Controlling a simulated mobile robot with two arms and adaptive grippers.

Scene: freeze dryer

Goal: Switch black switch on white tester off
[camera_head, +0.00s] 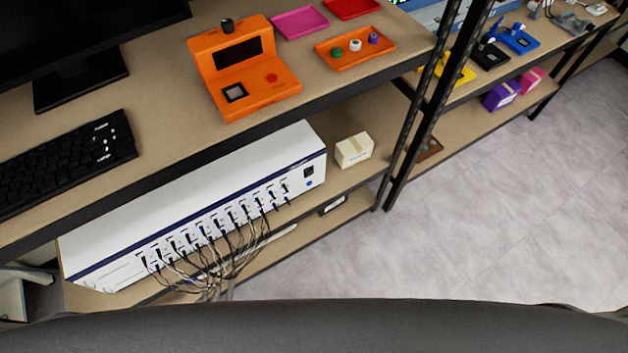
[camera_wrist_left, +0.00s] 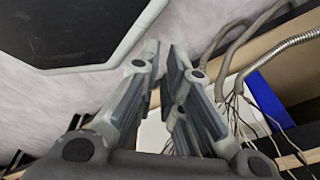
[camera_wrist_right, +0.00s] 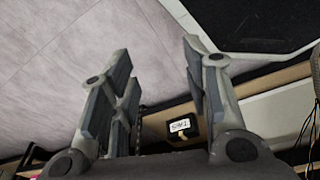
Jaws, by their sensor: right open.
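The white tester (camera_head: 200,203) is a long white box with a dark blue stripe, on the shelf below the upper top in the head view. A small black switch (camera_head: 308,171) is on the right end of its front, above a blue round button (camera_head: 309,183). Whether the switch is on or off is too small to tell. Neither gripper shows in the head view. My left gripper (camera_wrist_left: 165,47) has a narrow gap between its fingers and holds nothing visible. A blue stripe and cables lie beyond it. My right gripper (camera_wrist_right: 157,48) is open and empty, with floor behind its fingers.
Several cables (camera_head: 225,245) hang from the tester's front ports. A cream box (camera_head: 353,151) stands right of it. An orange device (camera_head: 243,72), an orange tray (camera_head: 358,57) and a keyboard (camera_head: 70,160) are on the upper top. A black upright (camera_head: 420,115) rises at the right; floor beyond is clear.

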